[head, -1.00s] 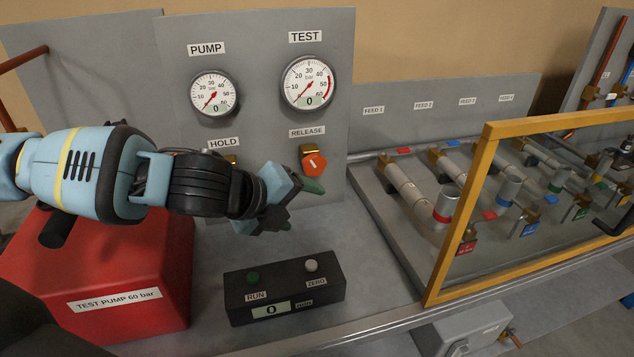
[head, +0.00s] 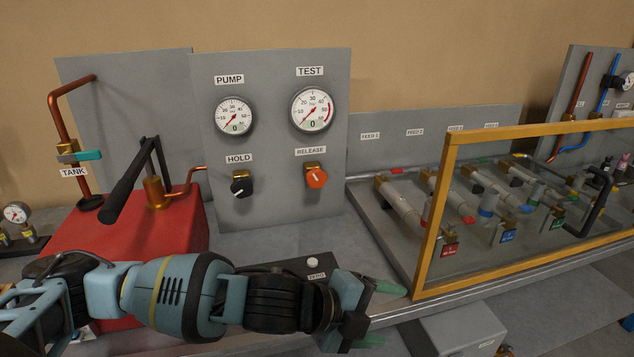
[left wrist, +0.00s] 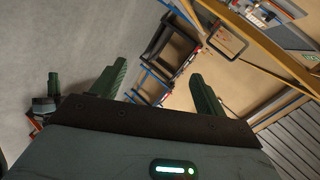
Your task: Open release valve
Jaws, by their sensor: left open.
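The release valve is an orange knob (head: 317,178) on a brass body under the RELEASE label, on the grey gauge panel (head: 275,100). A white mark shows on its face. My left gripper (head: 382,314) is low in front of the bench, below and to the right of the knob and apart from it. Its two green fingers stand wide apart and empty, as the left wrist view (left wrist: 160,88) also shows. The TEST gauge (head: 312,110) and PUMP gauge (head: 234,116) both read 0.
A black HOLD knob (head: 241,184) sits left of the orange knob. The red test pump (head: 130,235) has a raised black handle. My arm partly covers the control box (head: 300,266). A yellow-framed clear guard (head: 433,215) stands to the right. The space before the panel is free.

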